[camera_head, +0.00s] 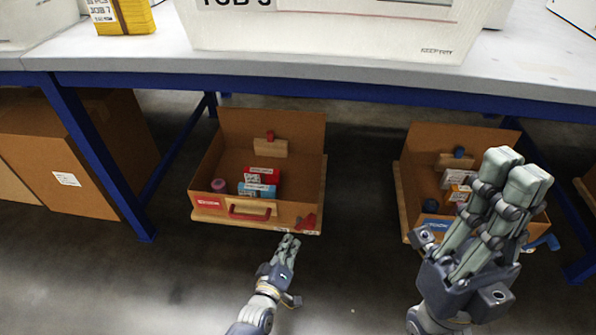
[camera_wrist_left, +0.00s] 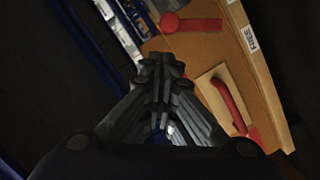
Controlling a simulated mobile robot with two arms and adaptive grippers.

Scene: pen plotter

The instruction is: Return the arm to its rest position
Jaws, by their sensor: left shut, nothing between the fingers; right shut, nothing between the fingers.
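My left gripper (camera_head: 288,243) is shut and empty in the head view, low in front of the red-labelled open cardboard box (camera_head: 212,203) under the table. In the left wrist view its fingers (camera_wrist_left: 162,65) are closed together, with the box's red handle (camera_wrist_left: 229,105) to their right. My right gripper (camera_head: 525,160) is large and near the camera at the right of the head view. It is shut, points upward, and covers part of the blue-labelled open box (camera_head: 421,150). No object shows in either gripper.
A table (camera_head: 290,68) with a blue frame and blue legs spans the view above both boxes. A white plotter (camera_head: 330,30) and a yellow pack (camera_head: 120,16) stand on it. Closed cardboard boxes (camera_head: 65,180) sit at the left. The dark floor between the open boxes is clear.

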